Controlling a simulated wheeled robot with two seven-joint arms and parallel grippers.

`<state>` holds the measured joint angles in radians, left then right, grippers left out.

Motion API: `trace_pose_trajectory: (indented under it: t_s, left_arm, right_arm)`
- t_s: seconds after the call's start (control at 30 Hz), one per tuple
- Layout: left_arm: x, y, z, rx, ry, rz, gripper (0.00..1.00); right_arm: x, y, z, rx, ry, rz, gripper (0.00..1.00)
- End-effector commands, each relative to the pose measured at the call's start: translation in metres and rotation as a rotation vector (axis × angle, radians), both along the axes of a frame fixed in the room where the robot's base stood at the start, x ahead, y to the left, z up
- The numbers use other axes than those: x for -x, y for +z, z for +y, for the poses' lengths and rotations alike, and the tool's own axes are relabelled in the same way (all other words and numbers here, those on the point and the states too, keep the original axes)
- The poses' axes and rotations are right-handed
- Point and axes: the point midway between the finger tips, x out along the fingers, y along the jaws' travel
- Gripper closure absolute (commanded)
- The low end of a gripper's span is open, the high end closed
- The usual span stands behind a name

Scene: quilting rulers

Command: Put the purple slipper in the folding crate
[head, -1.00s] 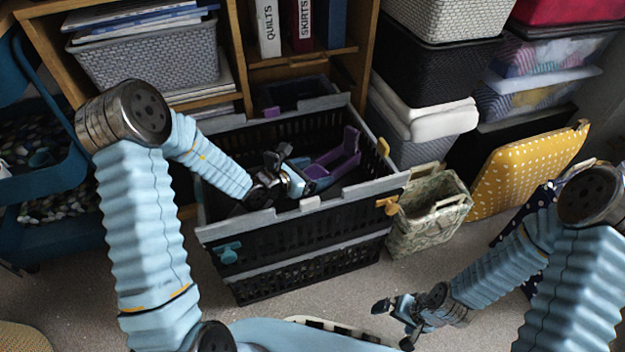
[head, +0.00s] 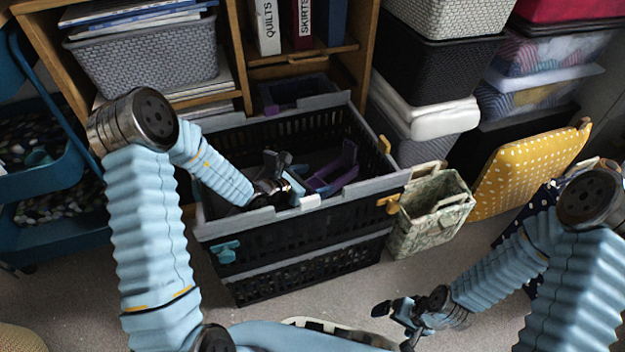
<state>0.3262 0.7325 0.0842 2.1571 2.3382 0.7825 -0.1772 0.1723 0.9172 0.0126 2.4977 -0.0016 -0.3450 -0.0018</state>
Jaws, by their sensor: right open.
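The black folding crate (head: 300,263) with a grey rim stands on the floor in the middle of the head view. The purple slipper (head: 343,166) is inside it, below the rim, towards the right of the opening. My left gripper (head: 288,181) reaches over the front rim into the crate, at the left end of the slipper. The rim and dark interior partly hide its fingers, so I cannot tell whether it grips the slipper. My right gripper (head: 394,322) is open and empty above the floor, in front of the crate and to the right.
A green patterned bag (head: 430,222) stands close to the crate's right side. A yellow dotted board (head: 530,170) leans further right. A wooden shelf with a grey basket (head: 150,58) is behind, stacked bins (head: 440,60) are back right, and a blue trolley (head: 45,240) is left.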

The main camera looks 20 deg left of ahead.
Motion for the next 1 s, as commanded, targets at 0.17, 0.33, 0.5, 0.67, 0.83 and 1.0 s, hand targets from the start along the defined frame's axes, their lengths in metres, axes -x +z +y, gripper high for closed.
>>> trace_pose_trajectory:
  t_s: [0.17, 0.33, 0.5, 0.67, 0.83, 1.0]
  left_arm:
    - [0.0, 0.0, 0.0, 0.0, 0.0, 0.0, 0.0]
    - [0.0, 0.015, 0.0, 0.001, 0.0, -0.001, 0.0]
    - [0.023, 0.026, 0.016, -0.001, 0.003, -0.001, 0.0]
    - [0.045, 0.036, 0.031, -0.001, 0.003, -0.001, 0.0]
    - [0.057, 0.041, 0.038, 0.0, 0.001, 0.0, 0.0]
    - [0.058, 0.041, 0.039, 0.001, 0.0, -0.001, 0.0]
  right_arm:
    - [0.0, 0.0, 0.0, 0.0, 0.0, 0.0, 0.0]
    - [0.0, 0.013, 0.0, 0.0, 0.001, 0.002, 0.0]
    - [0.0, 0.017, 0.0, 0.001, 0.001, 0.002, 0.0]
    - [0.0, 0.02, -0.001, 0.002, 0.0, 0.0, 0.0]
    - [0.0, 0.022, -0.001, 0.002, 0.0, 0.0, 0.0]
    - [0.0, 0.021, -0.001, 0.003, 0.0, 0.001, 0.0]
